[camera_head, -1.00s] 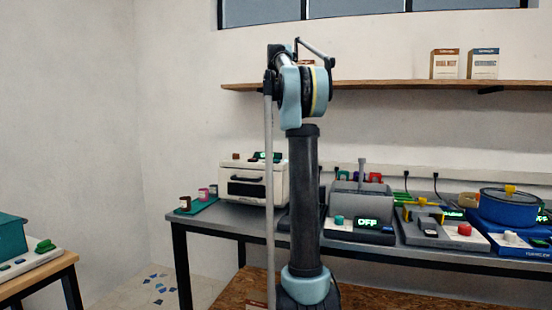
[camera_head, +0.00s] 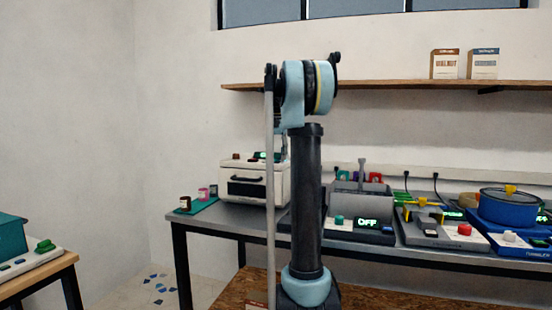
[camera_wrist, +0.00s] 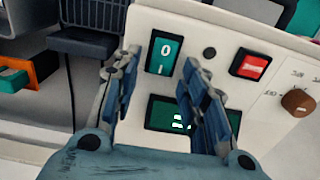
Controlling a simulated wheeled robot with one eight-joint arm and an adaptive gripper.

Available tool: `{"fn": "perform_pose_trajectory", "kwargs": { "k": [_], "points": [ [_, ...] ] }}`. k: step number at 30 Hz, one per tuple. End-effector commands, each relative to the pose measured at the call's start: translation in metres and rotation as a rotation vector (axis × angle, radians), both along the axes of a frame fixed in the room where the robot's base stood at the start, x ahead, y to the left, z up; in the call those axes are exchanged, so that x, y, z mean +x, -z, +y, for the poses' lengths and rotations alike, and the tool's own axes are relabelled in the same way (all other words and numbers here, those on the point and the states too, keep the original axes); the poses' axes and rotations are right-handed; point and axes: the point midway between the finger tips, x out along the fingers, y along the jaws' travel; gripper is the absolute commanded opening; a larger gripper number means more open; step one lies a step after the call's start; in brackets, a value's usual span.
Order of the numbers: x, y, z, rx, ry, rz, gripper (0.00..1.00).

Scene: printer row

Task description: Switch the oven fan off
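The white oven (camera_head: 240,187) with a dark handle stands at the left end of the long table in the head view, partly behind my arm. In the wrist view its pale control panel (camera_wrist: 218,110) fills the middle. A green rocker switch (camera_wrist: 164,53) marked 0 and I sits on it; which side is pressed I cannot tell. A green display (camera_wrist: 165,114), partly covered by a finger, lies below it. My gripper (camera_wrist: 161,66) is open and empty, its fingers either side of the switch and display. Contact with the panel cannot be told. The head view does not show my gripper clearly.
A red switch (camera_wrist: 250,65) and a brown knob (camera_wrist: 297,102) are right of the rocker. A grey machine (camera_head: 361,203) reading OFF stands right of the oven. A teal mat (camera_head: 196,207) with small jars lies to its left. A shelf (camera_head: 390,86) runs above.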

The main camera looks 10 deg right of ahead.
Motion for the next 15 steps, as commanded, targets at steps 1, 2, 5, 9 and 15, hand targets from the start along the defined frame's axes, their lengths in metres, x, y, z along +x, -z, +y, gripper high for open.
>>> {"fn": "perform_pose_trajectory", "kwargs": {
  "k": [1, 2, 5, 9, 15],
  "points": [
    [-0.0001, 0.0018, 0.0, 0.0, 0.0, 0.0, 0.4],
    [-0.0001, 0.0025, 0.0, 0.0, 0.0, 0.0, 0.4],
    [-0.0001, 0.0035, 0.0, 0.0, 0.0, 0.0, 0.4],
    [-0.0001, 0.0034, 0.0, 0.0, 0.0, 0.0, 0.4],
    [0.0, 0.0032, 0.0, 0.0, 0.0, 0.0, 0.01]
  ]
}}
